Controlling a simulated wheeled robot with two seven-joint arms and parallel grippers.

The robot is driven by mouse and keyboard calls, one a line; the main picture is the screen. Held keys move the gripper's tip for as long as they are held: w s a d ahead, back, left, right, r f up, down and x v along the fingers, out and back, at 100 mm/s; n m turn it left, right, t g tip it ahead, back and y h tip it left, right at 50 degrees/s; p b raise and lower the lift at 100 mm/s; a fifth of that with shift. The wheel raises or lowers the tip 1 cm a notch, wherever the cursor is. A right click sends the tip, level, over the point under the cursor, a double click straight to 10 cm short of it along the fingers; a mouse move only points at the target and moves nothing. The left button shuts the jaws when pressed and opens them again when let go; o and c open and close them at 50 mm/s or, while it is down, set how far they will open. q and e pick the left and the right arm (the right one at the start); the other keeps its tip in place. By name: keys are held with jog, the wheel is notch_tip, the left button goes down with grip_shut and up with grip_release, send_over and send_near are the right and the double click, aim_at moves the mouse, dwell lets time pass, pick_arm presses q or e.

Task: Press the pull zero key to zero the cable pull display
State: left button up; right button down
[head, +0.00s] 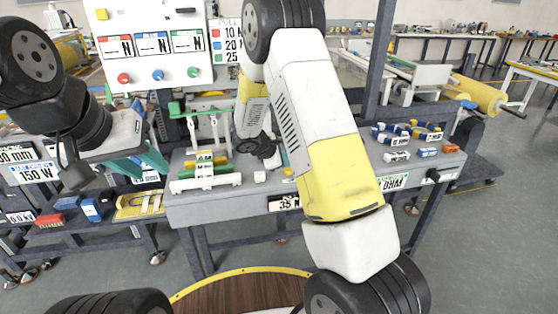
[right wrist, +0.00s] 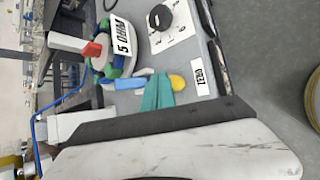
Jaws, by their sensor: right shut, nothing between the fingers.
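A white panel (head: 160,62) at the top left of the head view carries three displays marked N, framed red (head: 114,46), blue (head: 153,43) and green (head: 187,40). Their digits are too small to read. In the right wrist view a round yellow key (right wrist: 178,82) sits on the grey bench beside a small white label (right wrist: 201,82) that I cannot read surely. My right gripper (right wrist: 160,90) is shut and empty, its teal fingertips close beside the yellow key; contact cannot be told. In the head view my arm mostly hides it. My left gripper (head: 140,164) hangs at the left.
A black knob (right wrist: 159,17) and a 5 OHM label (right wrist: 122,37) are near the right gripper. White holders with green and yellow rods (head: 205,165) stand on the bench. Red (head: 124,78), blue (head: 158,75) and green (head: 193,72) buttons sit under the displays. Blue and yellow parts lie at right.

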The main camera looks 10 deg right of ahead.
aim_at(286, 171)
jog(key=shift+f, duration=0.2)
dwell(0.5)
jog(key=shift+f, duration=0.2)
jog(key=shift+f, duration=0.55)
dwell(0.6)
dwell(0.4)
jog(key=shift+r, duration=0.95)
jog(key=shift+r, duration=2.5)
